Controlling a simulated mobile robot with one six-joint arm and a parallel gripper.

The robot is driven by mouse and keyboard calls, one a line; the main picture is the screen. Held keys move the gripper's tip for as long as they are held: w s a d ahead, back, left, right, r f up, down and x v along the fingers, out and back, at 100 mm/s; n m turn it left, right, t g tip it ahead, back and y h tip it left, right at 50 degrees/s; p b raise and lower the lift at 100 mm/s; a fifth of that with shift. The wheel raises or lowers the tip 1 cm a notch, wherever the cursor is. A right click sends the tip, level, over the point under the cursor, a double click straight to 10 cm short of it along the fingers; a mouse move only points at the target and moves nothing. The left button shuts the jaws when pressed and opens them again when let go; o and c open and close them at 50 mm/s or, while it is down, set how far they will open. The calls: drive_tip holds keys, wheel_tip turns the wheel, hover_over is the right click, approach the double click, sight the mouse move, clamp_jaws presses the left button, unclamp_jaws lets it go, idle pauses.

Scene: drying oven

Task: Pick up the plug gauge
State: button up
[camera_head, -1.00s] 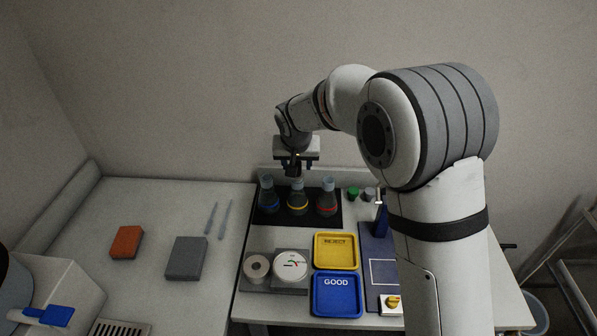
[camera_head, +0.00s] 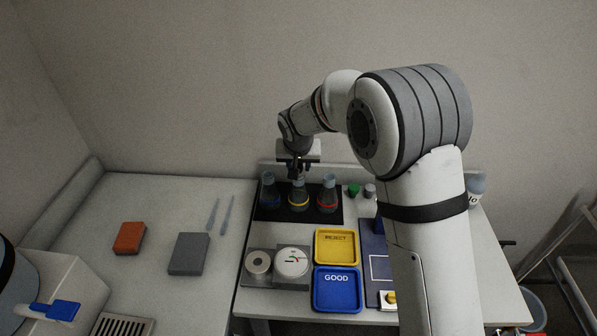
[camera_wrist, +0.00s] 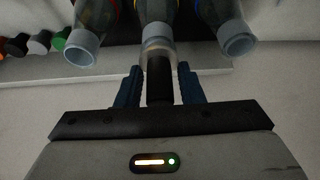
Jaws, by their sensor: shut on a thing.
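My gripper (camera_head: 298,173) is above the middle flask (camera_head: 298,199), which has a yellow band and stands between a blue-banded flask (camera_head: 269,197) and a red-banded flask (camera_head: 328,200). In the wrist view, my gripper (camera_wrist: 158,82) is shut on a dark upright cylinder (camera_wrist: 159,80), which looks like the handle of the plug gauge. Its far end meets the clear neck of the middle flask (camera_wrist: 157,33). Whether it sits inside the neck or just over it I cannot tell. In the head view the gauge is too dark and small to make out.
The flasks stand on a black mat. Small coloured caps (camera_head: 353,190) lie to the right. An orange block (camera_head: 129,238) and a grey block (camera_head: 188,254) are on the left bench.

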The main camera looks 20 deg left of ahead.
wheel_tip(320, 180, up, 10)
drive_tip(key=shift+f+b, duration=0.1)
drive_tip(key=shift+b, duration=0.7)
drive_tip(key=shift+c, duration=0.2)
wheel_tip(320, 180, up, 4)
drive_tip(key=shift+f+p, duration=0.1)
drive_tip(key=shift+p, duration=0.9)
